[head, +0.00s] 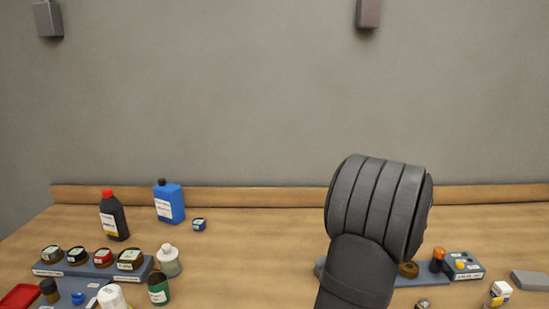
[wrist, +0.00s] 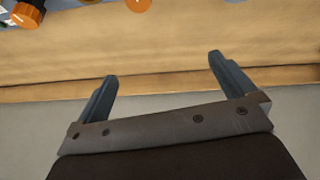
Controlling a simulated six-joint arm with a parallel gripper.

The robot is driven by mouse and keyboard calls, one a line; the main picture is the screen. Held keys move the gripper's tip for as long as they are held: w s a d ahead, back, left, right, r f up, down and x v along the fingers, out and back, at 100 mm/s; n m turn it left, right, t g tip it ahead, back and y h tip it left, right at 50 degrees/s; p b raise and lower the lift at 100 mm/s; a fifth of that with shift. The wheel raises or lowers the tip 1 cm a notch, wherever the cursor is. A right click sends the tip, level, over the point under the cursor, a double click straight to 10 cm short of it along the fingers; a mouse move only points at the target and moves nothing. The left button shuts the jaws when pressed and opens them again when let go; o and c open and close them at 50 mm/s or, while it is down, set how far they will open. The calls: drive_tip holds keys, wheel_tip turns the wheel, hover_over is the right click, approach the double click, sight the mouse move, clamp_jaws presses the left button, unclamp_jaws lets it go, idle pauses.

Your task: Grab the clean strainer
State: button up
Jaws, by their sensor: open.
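My gripper (wrist: 163,68) shows in the wrist view with its two dark fingers spread wide and nothing between them. Behind the fingers are bare wood and the grey wall. In the head view my dark arm stands right of centre, and my gripper is not visible there. I cannot make out a clean strainer for certain in either view. A small brown round part (head: 409,270) and a small metallic part (head: 422,303) lie just right of my arm, too small to identify. My arm hides part of the bench.
A blue-grey holder (head: 465,274) with an orange-topped part (head: 438,259) stands at right. At left are a tray of jars (head: 77,269), a black bottle (head: 113,217), a blue bottle (head: 169,202) and a red tray (head: 19,297). The bench (head: 265,250) is clear left of my arm.

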drive_tip(key=shift+c, duration=0.4)
drive_tip(key=c, duration=0.6)
drive_tip(key=n+g+h, duration=0.4)
drive_tip(key=n+g, duration=0.2)
drive_tip(key=n, duration=1.1)
approach(495, 306)
drive_tip(key=x, duration=0.5)
drive_tip(key=shift+w+d, duration=0.25)
drive_tip(key=shift+x, duration=2.7)
